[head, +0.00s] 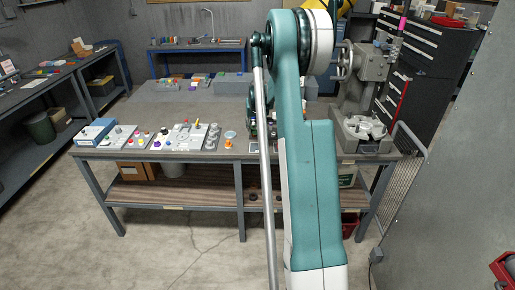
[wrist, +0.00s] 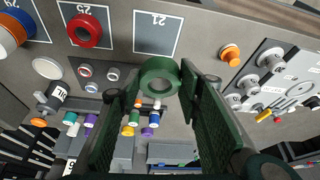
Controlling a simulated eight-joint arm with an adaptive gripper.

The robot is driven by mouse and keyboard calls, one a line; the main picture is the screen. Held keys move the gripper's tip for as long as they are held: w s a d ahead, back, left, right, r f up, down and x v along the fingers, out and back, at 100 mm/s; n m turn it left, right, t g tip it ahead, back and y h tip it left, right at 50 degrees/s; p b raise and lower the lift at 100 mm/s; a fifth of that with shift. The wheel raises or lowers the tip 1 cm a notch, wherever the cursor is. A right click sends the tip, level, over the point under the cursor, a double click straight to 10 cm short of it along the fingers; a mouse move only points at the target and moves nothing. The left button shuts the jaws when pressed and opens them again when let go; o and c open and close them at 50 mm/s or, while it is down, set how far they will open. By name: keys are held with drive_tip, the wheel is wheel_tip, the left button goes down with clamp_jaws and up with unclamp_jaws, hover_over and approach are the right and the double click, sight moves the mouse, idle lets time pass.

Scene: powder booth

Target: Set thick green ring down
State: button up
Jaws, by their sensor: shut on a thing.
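The thick green ring (wrist: 160,66) is in the wrist view, between the tips of my gripper (wrist: 161,84). The dark green fingers are shut on the ring's sides. The ring appears held over the grey worktop, near the edge of a dark square marked 21 (wrist: 157,36); its height above the surface is hard to tell. That square is bare. A thick red ring (wrist: 84,30) lies on the neighbouring dark square to the left. In the head view my own arm hides the gripper and the green ring.
Blue, white and orange rings (wrist: 14,30) lie at the wrist view's upper left. An orange knob (wrist: 230,54) and a panel of grey fittings (wrist: 278,80) are on the right. Several coloured knobs stand below. In the head view, a grey machine (head: 362,100) stands on the workbench (head: 180,100).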

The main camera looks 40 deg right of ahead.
drive_tip(key=shift+s+d+r, duration=0.15)
drive_tip(key=shift+d+r, duration=0.1)
drive_tip(key=shift+d, duration=0.25)
drive_tip(key=shift+f, duration=3.15)
drive_tip(key=shift+f, duration=0.1)
drive_tip(key=shift+f, duration=1.8)
drive_tip(key=shift+f+b, duration=0.45)
drive_tip(key=shift+f, duration=0.15)
